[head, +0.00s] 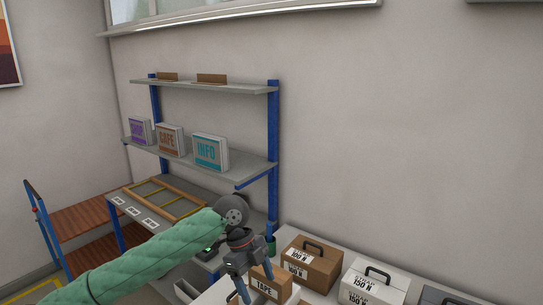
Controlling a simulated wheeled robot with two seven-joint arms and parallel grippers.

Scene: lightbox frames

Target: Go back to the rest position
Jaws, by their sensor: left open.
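My left arm, in a green quilted sleeve, comes in from the lower left of the head view. Its gripper (246,283) points down at the bottom centre, in front of the workbench and beside a small brown box marked TAPE (264,284). The jaws are open, and one finger overlaps the left edge of the TAPE box in the picture. I cannot tell whether they touch. The lower fingertips run near the bottom edge of the frame. My right gripper is not in view.
A brown case (313,263) and a white case (374,284) with black handles stand right of the gripper. Behind is a blue-posted shelf unit (273,130) with signs marked SAFE (170,140) and INFO (209,152). A wooden frame (165,198) lies on its bench. A cart (85,219) stands left.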

